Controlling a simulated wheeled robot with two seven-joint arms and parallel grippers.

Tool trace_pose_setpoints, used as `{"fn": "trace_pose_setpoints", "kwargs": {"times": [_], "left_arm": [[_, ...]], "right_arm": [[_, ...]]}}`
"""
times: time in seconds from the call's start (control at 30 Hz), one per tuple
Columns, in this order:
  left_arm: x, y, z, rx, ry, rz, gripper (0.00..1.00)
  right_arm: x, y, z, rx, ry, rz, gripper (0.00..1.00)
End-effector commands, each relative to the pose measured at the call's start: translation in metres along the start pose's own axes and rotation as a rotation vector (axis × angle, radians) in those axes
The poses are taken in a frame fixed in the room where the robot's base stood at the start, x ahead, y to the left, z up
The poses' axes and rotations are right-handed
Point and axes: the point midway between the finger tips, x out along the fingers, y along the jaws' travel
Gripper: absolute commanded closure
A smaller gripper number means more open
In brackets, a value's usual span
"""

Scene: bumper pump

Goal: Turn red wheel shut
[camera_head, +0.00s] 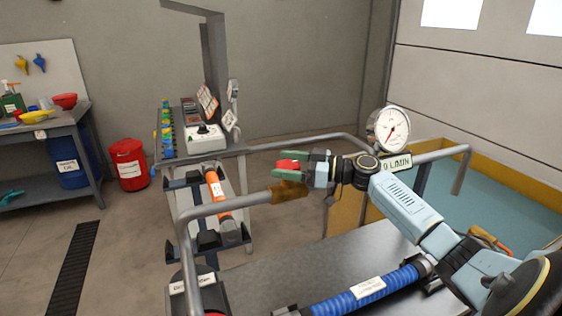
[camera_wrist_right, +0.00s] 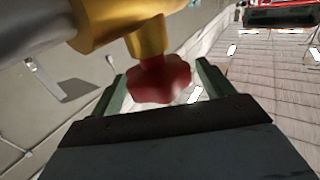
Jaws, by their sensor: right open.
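The red wheel (camera_wrist_right: 160,80) is a small lobed handle on a brass valve body (camera_wrist_right: 150,38) in the right wrist view. In the head view the red wheel (camera_head: 288,164) shows between the green fingers of my right gripper (camera_head: 290,165), with the brass body (camera_head: 290,189) just below it. My right gripper is open, its fingers on either side of the wheel; the wrist view shows the fingertips (camera_wrist_right: 160,85) apart, with a visible gap at the right finger. Whether the left finger touches the wheel I cannot tell. My left gripper is not in view.
A grey pipe rail (camera_head: 225,203) runs around the metal bench. A pressure gauge (camera_head: 393,128) stands at right beside my right arm. A blue hose (camera_head: 362,291) lies at the front. A control box (camera_head: 206,139) and an orange hose (camera_head: 216,191) are behind left.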

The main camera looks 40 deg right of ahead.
Motion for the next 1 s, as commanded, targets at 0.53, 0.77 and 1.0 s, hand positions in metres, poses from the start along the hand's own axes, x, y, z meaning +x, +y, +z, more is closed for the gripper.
{"fn": "trace_pose_setpoints", "kwargs": {"times": [0.53,0.77,1.0], "left_arm": [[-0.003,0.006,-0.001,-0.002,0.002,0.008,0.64],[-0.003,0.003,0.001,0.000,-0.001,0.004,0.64],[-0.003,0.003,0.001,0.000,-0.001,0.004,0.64]], "right_arm": [[0.017,0.000,0.001,0.000,0.000,0.000,0.25],[0.017,0.000,0.001,0.000,0.000,0.000,0.56],[0.017,0.000,0.000,0.001,0.000,0.007,0.65]]}}
